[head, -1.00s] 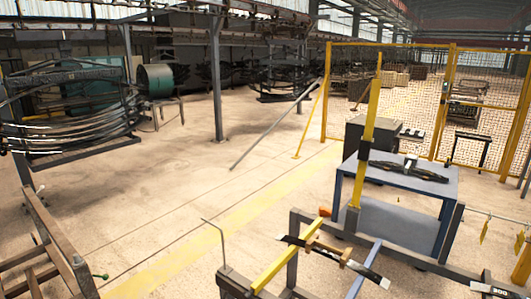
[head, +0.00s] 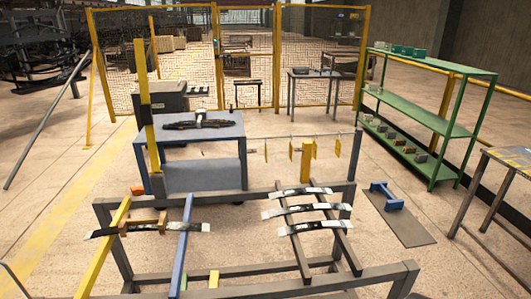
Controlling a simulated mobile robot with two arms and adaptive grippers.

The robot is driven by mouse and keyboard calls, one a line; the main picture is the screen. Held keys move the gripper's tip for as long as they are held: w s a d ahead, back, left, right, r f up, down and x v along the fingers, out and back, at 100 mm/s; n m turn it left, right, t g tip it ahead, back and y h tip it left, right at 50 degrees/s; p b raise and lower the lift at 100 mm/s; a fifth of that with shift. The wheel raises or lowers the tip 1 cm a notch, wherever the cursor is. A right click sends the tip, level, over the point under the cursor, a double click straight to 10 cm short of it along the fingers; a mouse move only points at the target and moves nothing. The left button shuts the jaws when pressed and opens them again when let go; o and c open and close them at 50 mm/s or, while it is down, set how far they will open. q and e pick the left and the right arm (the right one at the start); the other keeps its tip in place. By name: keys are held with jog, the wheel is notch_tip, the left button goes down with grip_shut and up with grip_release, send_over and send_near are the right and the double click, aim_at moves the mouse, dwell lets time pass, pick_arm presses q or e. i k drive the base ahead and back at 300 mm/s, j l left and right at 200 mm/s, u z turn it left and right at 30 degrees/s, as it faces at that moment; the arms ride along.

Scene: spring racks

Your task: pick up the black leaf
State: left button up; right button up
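A long black leaf (head: 160,228) with pale ends lies across the yellow bar and the blue bar on the left part of the front rack. Three similar dark leaves with pale, shiny ends lie on two sloping bars on the rack's right part: the far one (head: 301,192), the middle one (head: 300,209) and the near one (head: 307,226). The frames do not settle which of these is the named leaf. A dark leaf bundle (head: 198,124) lies on the blue table behind. Neither of my grippers is in view.
The grey rack frame (head: 250,288) fills the foreground. A blue table (head: 225,132) and a yellow post (head: 147,100) stand behind it. A green shelf (head: 430,120) stands at right, with a dark mat (head: 405,230) on the floor nearby. The floor at left is open.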

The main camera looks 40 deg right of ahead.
aim_at(283, 231)
jog(key=z, duration=1.8)
